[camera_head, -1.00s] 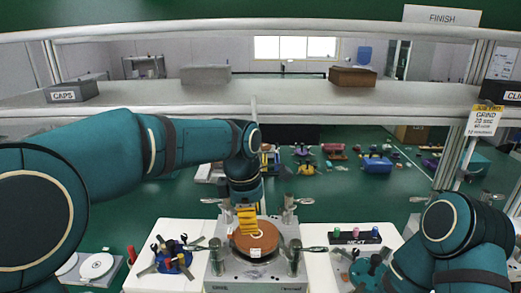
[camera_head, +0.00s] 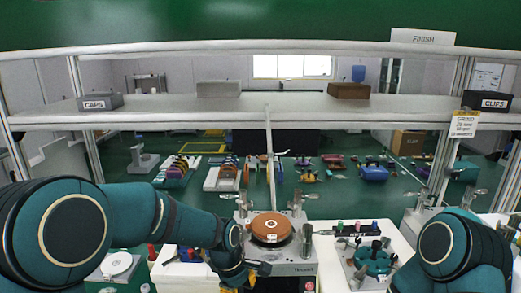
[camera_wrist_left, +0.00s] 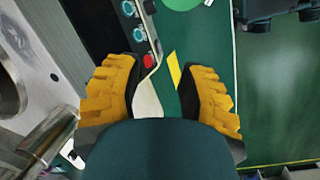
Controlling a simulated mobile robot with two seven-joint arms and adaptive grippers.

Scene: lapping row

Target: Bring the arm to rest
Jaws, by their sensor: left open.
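My left arm (camera_head: 190,222) reaches in from the left in the head view, its forearm bent down beside the lapping machine (camera_head: 300,268). In the left wrist view my left gripper (camera_wrist_left: 160,95) has its two yellow ribbed fingers spread apart, with nothing between them. Below them I see green floor, a yellow floor stripe and the edge of a panel with a red button (camera_wrist_left: 148,61). In the head view the left fingers are mostly hidden at the lower edge. My right arm (camera_head: 452,250) shows at the lower right; its gripper is out of view.
A brown disc (camera_head: 271,227) with a white label lies on the machine, close right of my left wrist. A white table (camera_head: 325,252) with a teal fixture (camera_head: 372,259) stands to the right. A shelf (camera_head: 250,109) with boxes crosses the view behind.

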